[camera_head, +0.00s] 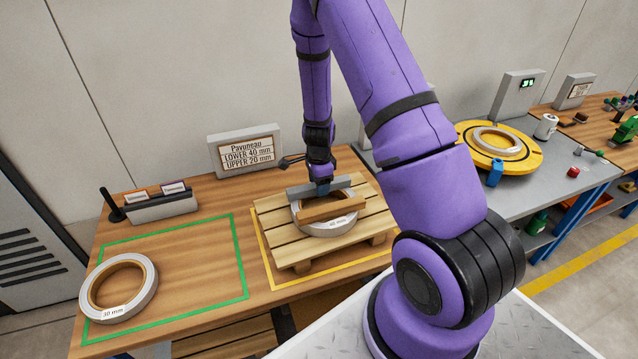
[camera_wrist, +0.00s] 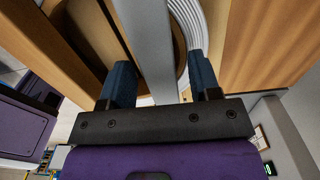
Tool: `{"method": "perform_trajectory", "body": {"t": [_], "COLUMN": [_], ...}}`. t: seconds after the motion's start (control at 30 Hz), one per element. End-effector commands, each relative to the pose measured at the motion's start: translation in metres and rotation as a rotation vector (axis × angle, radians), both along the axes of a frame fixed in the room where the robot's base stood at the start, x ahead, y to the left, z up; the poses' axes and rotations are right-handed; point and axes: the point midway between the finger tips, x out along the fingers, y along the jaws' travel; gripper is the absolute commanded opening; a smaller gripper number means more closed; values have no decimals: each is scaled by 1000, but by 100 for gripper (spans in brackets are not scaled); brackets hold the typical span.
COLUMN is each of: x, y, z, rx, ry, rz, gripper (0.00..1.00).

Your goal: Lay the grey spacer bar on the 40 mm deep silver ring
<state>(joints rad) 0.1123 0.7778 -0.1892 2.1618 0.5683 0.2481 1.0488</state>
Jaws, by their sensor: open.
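The silver ring (camera_head: 326,229) lies flat on the wooden pallet, its label too small to read surely. The grey spacer bar (camera_head: 337,183) lies across the far part of this ring, and it runs through the middle of the wrist view (camera_wrist: 145,45). A wooden bar (camera_head: 333,208) lies across the nearer part of the ring, roughly alongside the grey one. My gripper (camera_head: 322,187) is down at the grey bar. Its blue fingers (camera_wrist: 161,82) are open, one on each side of the bar, with gaps showing. The fingertips are partly hidden in the head view.
The pallet (camera_head: 283,239) stands inside a yellow outline on the table. Another ring marked 30 mm (camera_head: 118,288) lies at the green outline's left corner; the green area (camera_head: 185,265) is otherwise clear. A sign (camera_head: 246,151) and a label holder (camera_head: 160,204) stand behind. A yellow turntable (camera_head: 475,153) holds another ring.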

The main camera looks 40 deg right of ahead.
Motion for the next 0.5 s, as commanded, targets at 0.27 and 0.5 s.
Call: {"method": "perform_trajectory", "body": {"t": [0.27,0.5], "x": [1,1], "y": [1,1], "z": [28,78], "rx": [-1,0], "ry": [-4,-4], "rz": [2,2], "gripper": [57,57]}}
